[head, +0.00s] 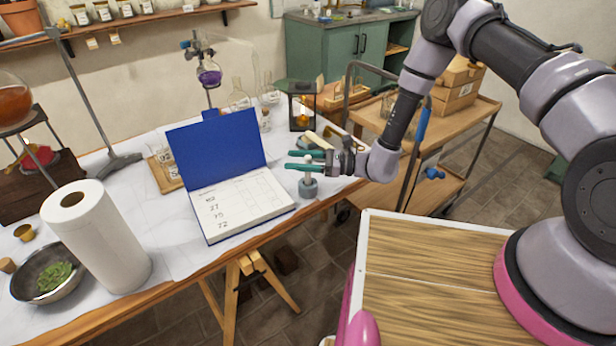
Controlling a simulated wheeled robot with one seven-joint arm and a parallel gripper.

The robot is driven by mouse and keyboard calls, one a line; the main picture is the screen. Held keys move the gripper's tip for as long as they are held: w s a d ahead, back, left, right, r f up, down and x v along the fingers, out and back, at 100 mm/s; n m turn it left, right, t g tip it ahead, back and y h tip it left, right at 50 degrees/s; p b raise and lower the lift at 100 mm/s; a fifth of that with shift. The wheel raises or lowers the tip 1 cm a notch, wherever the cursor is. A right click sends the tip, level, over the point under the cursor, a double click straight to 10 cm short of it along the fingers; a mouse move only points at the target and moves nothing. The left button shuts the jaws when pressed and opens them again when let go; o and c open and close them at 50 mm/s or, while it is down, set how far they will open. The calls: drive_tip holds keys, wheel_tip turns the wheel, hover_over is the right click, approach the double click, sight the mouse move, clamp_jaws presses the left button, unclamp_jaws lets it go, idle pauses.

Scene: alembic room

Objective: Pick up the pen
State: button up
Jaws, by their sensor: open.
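My gripper (299,160) is open, with its two teal fingers pointing left above the right end of the long table. A small grey pot (308,188) stands just below the fingers near the table's edge. A thin, pale upright thing (307,161), which may be the pen, rises from the pot and shows between the fingers. It is too small to tell whether the fingers touch it.
An open blue-covered notebook (245,196) lies left of my gripper. A paper towel roll (96,235) and a bowl with green leaves (50,275) stand at the left. A lantern (301,108) is behind; a wooden cart (440,170) stands right of the table.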

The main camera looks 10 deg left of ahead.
clamp_jaws()
drive_tip(key=shift+r, duration=0.1)
